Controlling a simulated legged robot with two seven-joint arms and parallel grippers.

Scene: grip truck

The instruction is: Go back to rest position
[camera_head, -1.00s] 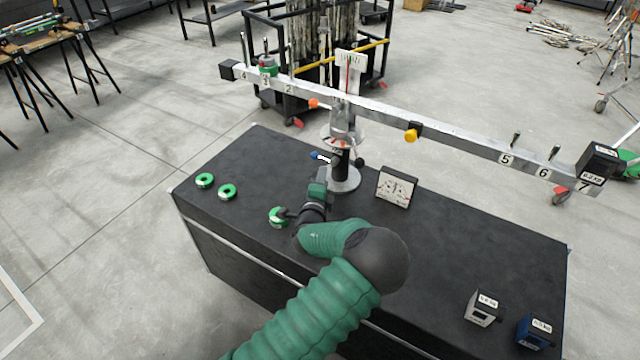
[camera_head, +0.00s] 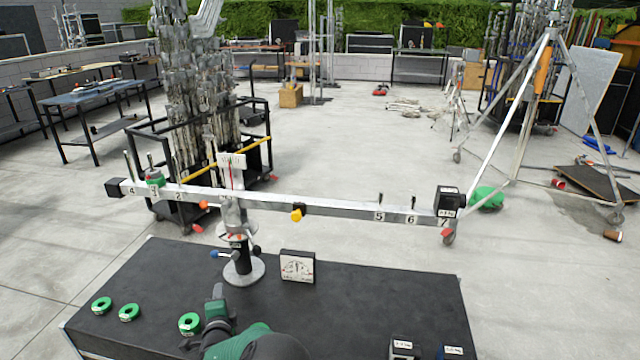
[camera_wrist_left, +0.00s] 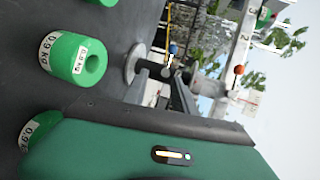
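My left gripper (camera_head: 217,292) shows in the head view above the table's front part, just right of the nearest green ring weight (camera_head: 190,323). Its fingers are too small and dark to tell if they are open or shut. Two more green ring weights, one at far left (camera_head: 101,305) and one beside it (camera_head: 129,312), lie on the black table (camera_head: 350,315). In the left wrist view, a green weight marked 0.9 kg (camera_wrist_left: 75,57) lies clear of my green housing, which partly hides another weight (camera_wrist_left: 38,135). My right gripper is not in view.
A balance stand (camera_head: 240,262) holds a long numbered beam (camera_head: 340,207), with a green weight (camera_head: 155,179) at its left and a black block (camera_head: 449,200) at its right end. A dial sign (camera_head: 297,266) stands beside it. Two small blocks, grey (camera_head: 402,348) and blue (camera_head: 453,352), sit at front right.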

